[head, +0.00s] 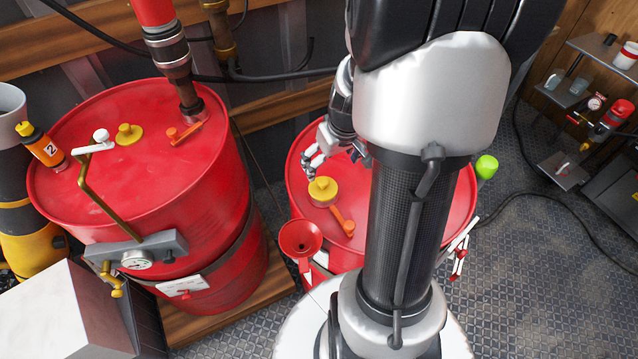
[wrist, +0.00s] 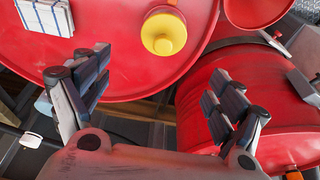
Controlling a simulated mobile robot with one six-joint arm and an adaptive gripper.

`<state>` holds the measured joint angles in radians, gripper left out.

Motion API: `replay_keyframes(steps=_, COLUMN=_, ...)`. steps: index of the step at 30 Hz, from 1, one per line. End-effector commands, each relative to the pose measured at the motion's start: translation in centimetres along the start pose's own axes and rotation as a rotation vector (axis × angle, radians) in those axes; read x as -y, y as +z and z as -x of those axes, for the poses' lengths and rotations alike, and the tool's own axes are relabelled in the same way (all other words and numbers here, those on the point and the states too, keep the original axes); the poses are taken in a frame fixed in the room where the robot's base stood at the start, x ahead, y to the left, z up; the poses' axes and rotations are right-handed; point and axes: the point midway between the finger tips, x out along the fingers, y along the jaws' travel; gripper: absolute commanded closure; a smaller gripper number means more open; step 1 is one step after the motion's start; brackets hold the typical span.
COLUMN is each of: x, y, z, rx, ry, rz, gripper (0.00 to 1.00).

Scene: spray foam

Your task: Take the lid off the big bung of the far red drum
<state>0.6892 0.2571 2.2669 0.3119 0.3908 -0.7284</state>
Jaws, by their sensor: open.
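The right-hand red drum (head: 350,230) is partly hidden behind my arm. A round yellow lid (head: 322,191) sits on its top, with an orange lever-like piece (head: 342,221) beside it. In the wrist view the yellow lid (wrist: 163,32) shows on the red drum top (wrist: 95,30), beyond my fingertips. My gripper (head: 318,160) is open and empty, close to the lid on its far side. In the wrist view its two fingers (wrist: 158,72) are spread wide, and the lid is not between them. The left-hand red drum (head: 90,205) has a smaller yellow cap (head: 130,133).
A red funnel (head: 300,238) stands at the near-left edge of the right drum. A pump pipe (head: 170,55) and a brass-coloured bent handle (head: 90,185) rise from the left drum. A green knob (head: 486,167) is at the right. Patterned metal floor (head: 540,240) lies open there.

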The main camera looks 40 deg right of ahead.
Motion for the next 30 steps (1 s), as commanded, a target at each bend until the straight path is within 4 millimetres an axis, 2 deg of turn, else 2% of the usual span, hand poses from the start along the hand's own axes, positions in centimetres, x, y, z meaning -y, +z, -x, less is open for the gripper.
replay_keyframes(steps=1, x=0.1, y=0.2, z=-1.6, rx=0.003, ry=-0.002, rz=0.001, gripper=0.13)
replay_keyframes(steps=3, x=0.1, y=0.2, z=-3.0, rx=0.003, ry=-0.002, rz=0.0, gripper=0.13)
replay_keyframes(steps=7, x=0.1, y=0.1, z=-5.2, rx=0.002, ry=-0.002, rz=0.0, gripper=0.13)
replay_keyframes(steps=17, x=0.1, y=0.1, z=-7.2, rx=0.0, ry=0.0, rz=0.001, gripper=0.13)
replay_keyframes(steps=25, x=0.4, y=0.5, z=-11.2, rx=0.001, ry=0.0, rz=0.002, gripper=0.13)
replay_keyframes(steps=30, x=0.4, y=0.4, z=-11.6, rx=0.0, ry=0.0, rz=0.0, gripper=0.13)
